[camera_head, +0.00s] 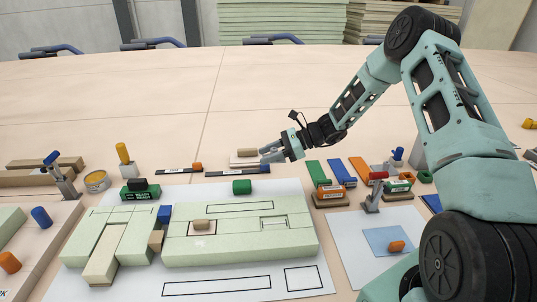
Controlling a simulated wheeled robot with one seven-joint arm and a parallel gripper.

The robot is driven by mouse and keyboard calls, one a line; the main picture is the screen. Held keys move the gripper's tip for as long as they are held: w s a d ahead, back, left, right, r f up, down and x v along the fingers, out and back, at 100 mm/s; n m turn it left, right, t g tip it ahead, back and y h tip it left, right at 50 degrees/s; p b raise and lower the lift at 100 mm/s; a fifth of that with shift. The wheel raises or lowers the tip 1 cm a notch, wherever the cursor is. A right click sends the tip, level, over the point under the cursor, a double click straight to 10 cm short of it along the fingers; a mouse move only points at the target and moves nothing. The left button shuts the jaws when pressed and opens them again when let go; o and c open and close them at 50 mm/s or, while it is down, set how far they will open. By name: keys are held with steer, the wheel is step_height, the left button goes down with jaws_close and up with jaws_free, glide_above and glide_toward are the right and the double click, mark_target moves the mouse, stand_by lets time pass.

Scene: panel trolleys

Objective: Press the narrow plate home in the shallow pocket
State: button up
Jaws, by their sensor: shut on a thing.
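My gripper (266,155) is at the far middle of the bench, its fingers pointing left. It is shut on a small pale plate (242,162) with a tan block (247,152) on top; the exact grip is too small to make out. The pale green panel (190,252) lies in front, nearer the camera and apart from the gripper. It shows a long thin outlined rectangle (240,207) and a squarish recess (274,224) at right. A white plate with a tan knob (202,226) sits in its left part. I cannot tell which opening is the shallow pocket.
A green block (242,187) stands behind the panel. Black strips with an orange block (197,166) and a blue block (264,169) lie near the gripper. Coloured plates (341,172) and a clamp (371,197) are at right. The far bench is clear.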

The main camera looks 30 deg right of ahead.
steer(key=shift+r+p, duration=1.75)
steer(key=shift+r, duration=0.35)
steer(key=shift+f, duration=0.1)
